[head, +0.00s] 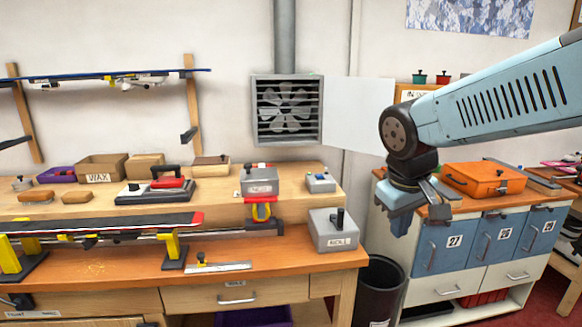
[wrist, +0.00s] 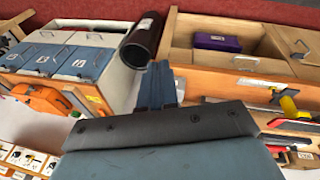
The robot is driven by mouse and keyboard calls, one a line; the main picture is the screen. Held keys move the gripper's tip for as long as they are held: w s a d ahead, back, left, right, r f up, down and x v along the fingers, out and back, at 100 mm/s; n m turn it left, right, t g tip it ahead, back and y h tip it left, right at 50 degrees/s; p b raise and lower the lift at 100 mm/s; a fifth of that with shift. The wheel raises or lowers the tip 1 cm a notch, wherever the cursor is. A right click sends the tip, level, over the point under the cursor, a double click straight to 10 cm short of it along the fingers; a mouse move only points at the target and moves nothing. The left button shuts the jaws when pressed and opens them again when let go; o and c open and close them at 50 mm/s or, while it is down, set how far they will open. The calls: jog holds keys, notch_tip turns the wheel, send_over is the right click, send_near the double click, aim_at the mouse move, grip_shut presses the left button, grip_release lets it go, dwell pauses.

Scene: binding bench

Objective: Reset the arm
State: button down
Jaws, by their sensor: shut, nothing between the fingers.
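My gripper (head: 394,222) is at the right of the head view, at the end of my light blue arm. It points down, in front of the grey cabinet and beside the orange case (head: 482,179). In the wrist view my gripper's fingers (wrist: 157,85) are together, with nothing between them. The gripper is in the air, apart from the bench.
The wooden bench (head: 280,262) at left carries a ski (head: 100,222), a wax box (head: 102,166) and a grey box (head: 333,231). A black bin (head: 380,285) stands between the bench and the cabinet with blue drawers (head: 440,254). A fan vent (head: 287,109) is on the wall.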

jog(key=s+d+r+m+t+y, duration=0.1)
jog(key=s+d+r+m+t, duration=0.1)
jog(key=s+r+m, duration=0.2)
jog(key=s, duration=0.2)
jog(key=shift+s+d+t, duration=0.35)
jog(key=shift+d+t, duration=0.05)
